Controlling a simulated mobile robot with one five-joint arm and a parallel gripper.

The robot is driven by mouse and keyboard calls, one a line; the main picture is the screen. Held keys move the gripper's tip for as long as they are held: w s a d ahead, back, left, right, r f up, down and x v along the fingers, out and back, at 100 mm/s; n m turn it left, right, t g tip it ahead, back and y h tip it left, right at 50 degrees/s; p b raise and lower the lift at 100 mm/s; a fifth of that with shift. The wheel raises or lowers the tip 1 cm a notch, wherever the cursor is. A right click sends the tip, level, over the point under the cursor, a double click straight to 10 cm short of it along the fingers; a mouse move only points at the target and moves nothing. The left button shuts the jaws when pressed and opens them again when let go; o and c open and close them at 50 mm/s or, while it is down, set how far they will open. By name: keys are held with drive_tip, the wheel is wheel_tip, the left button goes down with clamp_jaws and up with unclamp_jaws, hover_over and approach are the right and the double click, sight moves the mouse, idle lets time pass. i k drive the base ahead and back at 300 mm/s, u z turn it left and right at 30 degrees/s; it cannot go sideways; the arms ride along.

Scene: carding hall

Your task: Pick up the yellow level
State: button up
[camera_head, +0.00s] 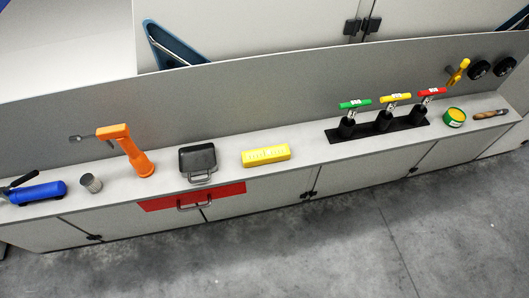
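The yellow level (265,155) is a short yellow bar with raised markings along its front.
A grey panel (270,98) rises behind.

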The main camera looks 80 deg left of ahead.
sight(276, 153)
drive_tip(key=u, duration=4.45)
drive_tip(key=i, duration=0.1)
drive_tip(key=z, duration=2.3)
drive_tip(key=k, duration=0.2)
drive_tip(key=u, duration=2.35)
drive_tip(key=i, duration=0.5)
drive_tip(key=u, duration=0.3)
drive_tip(key=k, duration=0.55)
drive_tip(key=z, duration=0.2)
drive_tip(key=i, duration=0.55)
drive_tip(key=u, duration=0.25)
drive_tip(key=k, duration=0.5)
drive_tip(key=z, duration=0.25)
drive_tip(key=i, duration=0.45)
drive_tip(key=u, duration=0.1)
